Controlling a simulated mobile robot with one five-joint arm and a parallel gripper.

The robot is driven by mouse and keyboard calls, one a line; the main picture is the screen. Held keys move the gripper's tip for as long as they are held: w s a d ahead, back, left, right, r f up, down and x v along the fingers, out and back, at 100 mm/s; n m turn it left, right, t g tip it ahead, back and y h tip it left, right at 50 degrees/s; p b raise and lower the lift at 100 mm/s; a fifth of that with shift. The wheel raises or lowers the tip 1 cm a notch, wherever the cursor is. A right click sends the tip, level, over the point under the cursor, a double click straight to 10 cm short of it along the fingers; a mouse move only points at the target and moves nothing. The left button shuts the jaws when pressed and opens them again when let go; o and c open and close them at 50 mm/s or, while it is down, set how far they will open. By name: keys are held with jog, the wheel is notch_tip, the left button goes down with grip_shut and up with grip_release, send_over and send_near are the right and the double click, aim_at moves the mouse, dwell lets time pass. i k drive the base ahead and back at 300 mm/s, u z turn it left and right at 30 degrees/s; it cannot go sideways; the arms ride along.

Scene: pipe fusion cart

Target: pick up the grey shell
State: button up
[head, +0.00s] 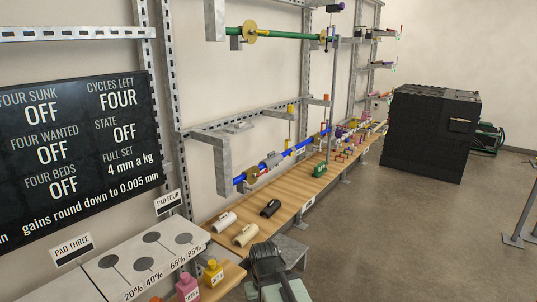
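Three small half-round shells with handle-like tops lie on the wooden bench: a pale grey-white shell (224,221) at the left, a cream shell (245,235) nearest me, and a black shell (270,208) at the right. The pale one looks closest to grey. My gripper (266,254) appears as a dark shape at the bottom centre, just right of and nearer than the cream shell. It looks apart from all three shells. Its fingertips cannot be made out, so its opening is unclear.
A blue pipe (312,142) runs along the bench's back on grey brackets. Pink (188,288) and yellow (213,274) bottles stand at the front left, beside a white pad panel (115,268). A black case (430,132) stands at the right. The floor between is open.

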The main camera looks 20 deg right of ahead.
aim_at(273, 159)
jog(key=z, duration=1.45)
jog(key=i, duration=1.75)
jog(key=u, duration=2.4)
